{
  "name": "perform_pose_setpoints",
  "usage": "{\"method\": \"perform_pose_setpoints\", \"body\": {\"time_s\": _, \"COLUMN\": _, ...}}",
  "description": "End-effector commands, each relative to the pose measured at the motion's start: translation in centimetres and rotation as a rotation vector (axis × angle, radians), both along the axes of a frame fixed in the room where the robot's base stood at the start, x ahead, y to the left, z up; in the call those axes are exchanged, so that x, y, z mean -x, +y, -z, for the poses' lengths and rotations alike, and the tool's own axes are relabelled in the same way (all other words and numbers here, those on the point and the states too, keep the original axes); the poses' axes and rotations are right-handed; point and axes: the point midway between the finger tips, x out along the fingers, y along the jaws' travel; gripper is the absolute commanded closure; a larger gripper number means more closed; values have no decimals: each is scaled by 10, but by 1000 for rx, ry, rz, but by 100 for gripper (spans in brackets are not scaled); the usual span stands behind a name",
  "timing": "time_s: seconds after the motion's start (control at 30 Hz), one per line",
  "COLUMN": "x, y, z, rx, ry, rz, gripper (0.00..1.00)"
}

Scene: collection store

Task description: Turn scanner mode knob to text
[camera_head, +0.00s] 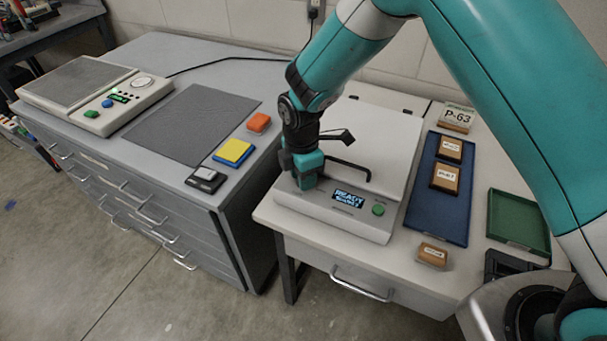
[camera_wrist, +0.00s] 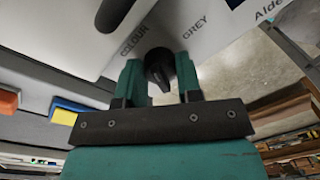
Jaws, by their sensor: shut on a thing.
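The scanner (camera_head: 385,140) is a pale flatbed unit with a closed lid and a dark bar handle, on the right-hand table. Its front strip has a lit display (camera_head: 348,198), whose top line appears to read READY, and a green button (camera_head: 378,209). My gripper (camera_head: 307,176) reaches down to the left end of this strip and hides the knob there. In the wrist view the black mode knob (camera_wrist: 158,62) sits between my two teal fingers, which are shut on it. The printed words COLOUR and GREY show beside it; no TEXT label is visible.
A blue tray (camera_head: 425,208) with labelled boxes and a green tray (camera_head: 519,222) lie right of the scanner. A small brown box (camera_head: 432,254) sits near the front edge. The left cabinet holds a grey mat (camera_head: 190,123), coloured blocks and a device (camera_head: 95,92) with buttons.

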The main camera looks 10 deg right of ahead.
Motion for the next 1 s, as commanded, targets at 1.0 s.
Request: {"method": "perform_pose_setpoints", "body": {"time_s": 1.0, "x": 1, "y": -1, "z": -1, "rx": 1, "ry": 3, "rz": 963, "gripper": 91}}
